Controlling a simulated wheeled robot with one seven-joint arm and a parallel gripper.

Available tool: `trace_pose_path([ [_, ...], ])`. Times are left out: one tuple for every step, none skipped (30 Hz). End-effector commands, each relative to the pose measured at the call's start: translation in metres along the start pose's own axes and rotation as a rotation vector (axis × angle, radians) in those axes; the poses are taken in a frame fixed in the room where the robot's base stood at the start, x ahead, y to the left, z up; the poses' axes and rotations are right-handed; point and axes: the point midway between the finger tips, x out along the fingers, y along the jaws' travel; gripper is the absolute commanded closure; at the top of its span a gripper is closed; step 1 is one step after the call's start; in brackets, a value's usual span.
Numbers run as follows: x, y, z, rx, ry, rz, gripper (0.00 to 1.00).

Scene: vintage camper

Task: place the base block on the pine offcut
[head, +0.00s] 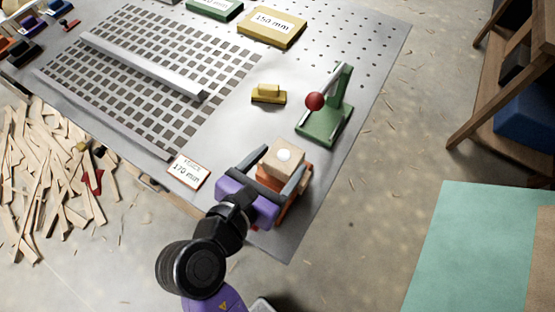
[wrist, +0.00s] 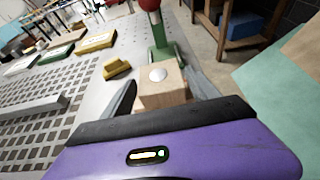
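A pale wooden cube (head: 283,158) with a white round spot on top, seemingly the base block, is between the dark fingers of my purple gripper (head: 268,172). In the wrist view the cube (wrist: 163,87) fills the gap between the fingers (wrist: 161,90), which seem to touch both sides. An orange-brown piece (head: 268,183) shows below the cube near the table's front corner. I cannot tell whether the cube touches it. No piece is clearly recognisable as the pine offcut. My palm and fingers hide part of the area underneath.
A green press with a red knob (head: 315,101) stands just behind the cube. A yellow block (head: 268,94), a 170 mm plate (head: 188,171) and a slotted grid (head: 150,60) with a metal bar share the table (head: 225,120). Wood strips (head: 50,175) lie on the floor at left.

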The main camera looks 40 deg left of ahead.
Motion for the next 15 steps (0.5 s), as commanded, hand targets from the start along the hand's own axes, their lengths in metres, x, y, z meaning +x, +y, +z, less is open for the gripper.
trace_pose_path([
  [-0.0001,0.0001,0.0001,0.0,0.0,0.0,0.19],
  [-0.0001,0.0002,0.0001,0.0,0.0,0.0,0.19],
  [-0.0001,0.0002,0.0002,0.0,0.0,0.0,0.19],
  [-0.0001,0.0002,0.0002,0.0,0.0,0.0,0.19],
  [-0.0001,0.0002,0.0002,0.0,0.0,0.0,0.19],
  [-0.0001,0.0002,0.0003,0.0,0.0,0.001,0.19],
  [-0.0001,0.0003,0.0003,0.0,0.0,0.001,0.19],
  [-0.0001,0.0003,0.0003,0.0,0.0,0.001,0.19],
  [-0.0001,0.0003,0.0004,0.0,0.0,0.001,0.19],
  [-0.0002,0.0003,0.0005,0.0,0.0,0.001,0.19],
  [-0.0004,0.0005,0.001,0.001,-0.001,0.001,0.19],
  [-0.001,0.0007,0.0022,0.001,-0.001,0.002,0.19],
  [-0.0027,0.0009,0.0029,0.001,-0.001,0.003,0.19],
  [-0.0054,0.0009,0.003,0.0,-0.002,0.003,0.19],
  [-0.0098,0.0009,0.0028,0.0,-0.001,0.003,0.19],
])
